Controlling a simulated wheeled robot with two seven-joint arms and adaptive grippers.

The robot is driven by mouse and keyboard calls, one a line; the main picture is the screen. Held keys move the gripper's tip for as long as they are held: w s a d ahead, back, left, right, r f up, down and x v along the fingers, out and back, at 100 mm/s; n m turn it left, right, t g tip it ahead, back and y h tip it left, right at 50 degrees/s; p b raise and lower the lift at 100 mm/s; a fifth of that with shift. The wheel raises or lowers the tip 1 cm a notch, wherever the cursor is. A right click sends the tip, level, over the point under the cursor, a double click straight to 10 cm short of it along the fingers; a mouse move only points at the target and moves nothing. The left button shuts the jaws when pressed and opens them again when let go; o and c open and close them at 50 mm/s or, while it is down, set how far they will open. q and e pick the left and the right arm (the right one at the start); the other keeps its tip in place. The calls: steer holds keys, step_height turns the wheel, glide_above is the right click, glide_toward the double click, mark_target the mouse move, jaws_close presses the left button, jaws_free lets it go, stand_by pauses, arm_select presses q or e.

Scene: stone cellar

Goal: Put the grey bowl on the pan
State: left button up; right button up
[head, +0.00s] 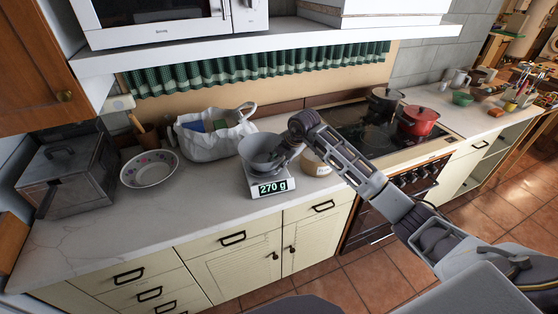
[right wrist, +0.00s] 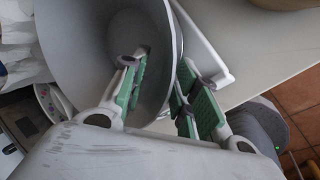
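The grey bowl (head: 262,150) sits upright on the pan of a white kitchen scale (head: 256,188) on the counter. The scale's display reads 270 g. The pan itself is mostly hidden under the bowl. My right gripper (head: 283,157) is at the bowl's right rim. In the right wrist view, one finger of the gripper (right wrist: 160,88) is inside the grey bowl (right wrist: 95,45) and the other is outside. The fingers are apart, with the bowl's wall between them and a gap showing. The scale's white edge (right wrist: 208,45) shows beyond. My left gripper is out of view.
A round container (head: 316,163) stands close right of the scale. A patterned bowl (head: 149,170), a white bag (head: 212,138) and a metal box (head: 70,175) are to the left. A red pot (head: 418,121) is on the stove. Counter in front of the patterned bowl is clear.

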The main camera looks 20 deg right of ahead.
steer(key=b+v, duration=0.1)
steer(key=v, duration=1.1)
steer(key=shift+b, duration=0.3)
steer(key=shift+a, duration=0.15)
